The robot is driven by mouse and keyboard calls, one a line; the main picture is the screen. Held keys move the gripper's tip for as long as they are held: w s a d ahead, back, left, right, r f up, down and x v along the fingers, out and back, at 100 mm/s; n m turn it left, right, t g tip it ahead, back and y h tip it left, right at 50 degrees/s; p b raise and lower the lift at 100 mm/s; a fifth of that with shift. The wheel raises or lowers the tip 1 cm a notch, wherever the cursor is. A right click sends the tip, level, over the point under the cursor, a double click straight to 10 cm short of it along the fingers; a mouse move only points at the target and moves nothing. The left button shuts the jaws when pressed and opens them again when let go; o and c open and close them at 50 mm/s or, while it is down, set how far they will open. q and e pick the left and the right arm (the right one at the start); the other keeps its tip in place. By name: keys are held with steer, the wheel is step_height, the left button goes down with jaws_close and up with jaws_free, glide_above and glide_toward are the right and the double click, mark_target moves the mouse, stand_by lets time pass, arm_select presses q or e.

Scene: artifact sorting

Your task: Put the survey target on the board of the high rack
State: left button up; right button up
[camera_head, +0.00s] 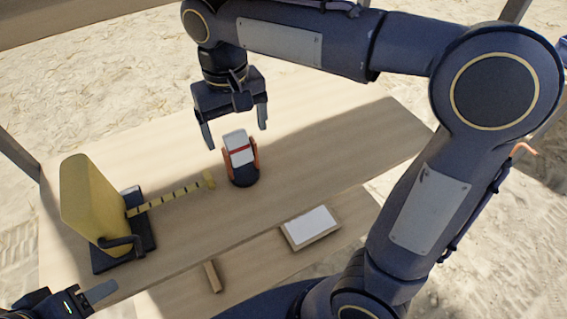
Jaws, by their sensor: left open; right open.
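A small upright object with a white face, a red band, orange sides and a dark base (241,158) stands on the wooden table (350,150); it looks like the survey target. My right gripper (236,137) is open, pointing down, with its fingers apart just behind and above this object and nothing between them. My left gripper (98,293) is at the lower left edge, partly cut off, and holds nothing that I can see. A wooden board (70,18) crosses the top left corner; I cannot tell whether it belongs to the high rack.
A yellow block-shaped device on a dark base (88,205) stands at the table's left, with a yellow marked strip (170,196) reaching toward the target. A white plate in a wooden frame (310,226) lies on a lower board. My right arm covers the right side.

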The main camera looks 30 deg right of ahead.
steer(key=s+d+f+t+y, duration=0.1)
steer(key=s+d, duration=0.2)
steer(key=s, duration=0.1)
steer(key=s+d+f+m+t+y, duration=0.1)
steer(key=s+d+f, duration=0.1)
steer(key=s+d, duration=0.1)
steer(key=s+d+f+t+y, duration=0.1)
steer(key=s+d+f+t, duration=0.1)
steer(key=s, duration=0.4)
steer(key=shift+s+d+f+y, duration=0.1)
steer(key=shift+d+f+y, duration=0.15)
steer(key=shift+d, duration=0.45)
steer(key=shift+m+t, duration=0.5)
steer(key=shift+t, duration=0.3)
steer(key=shift+s+a+f, duration=0.1)
steer(key=shift+s+f, duration=1.4)
